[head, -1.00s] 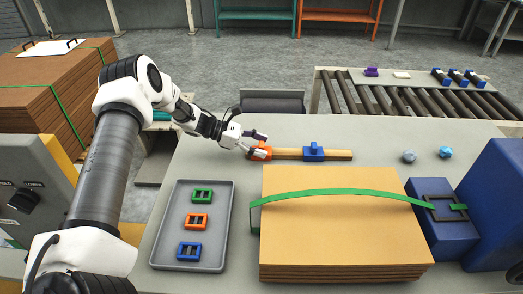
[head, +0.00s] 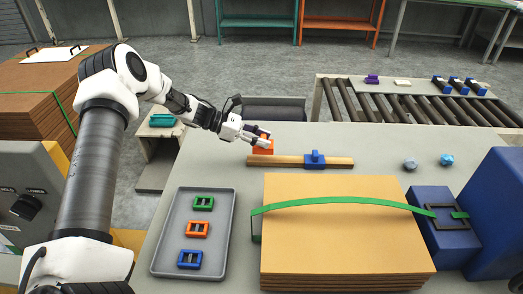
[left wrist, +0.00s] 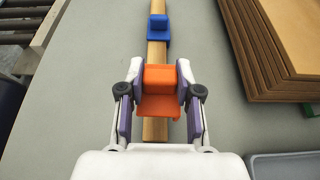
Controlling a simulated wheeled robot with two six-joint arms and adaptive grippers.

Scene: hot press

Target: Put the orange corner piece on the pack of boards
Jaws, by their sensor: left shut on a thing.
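The orange corner piece (head: 263,146) is between the fingers of my left gripper (head: 258,138), which is shut on it. It is held just above the left end of a wooden bar (head: 275,160). In the left wrist view the orange piece (left wrist: 159,90) sits between both fingertips, over the wooden bar. A blue corner piece (head: 315,160) sits on the same bar to the right. The pack of boards (head: 340,225) lies in front of the bar, with a green strap (head: 335,197) across its top. My right gripper does not show.
A grey tray (head: 162,233) with green, orange and blue buckles stands left of the pack. A blue device (head: 440,222) is at the pack's right. Two small blue-grey lumps (head: 446,160) lie at the right. A roller conveyor (head: 420,100) stands behind the table.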

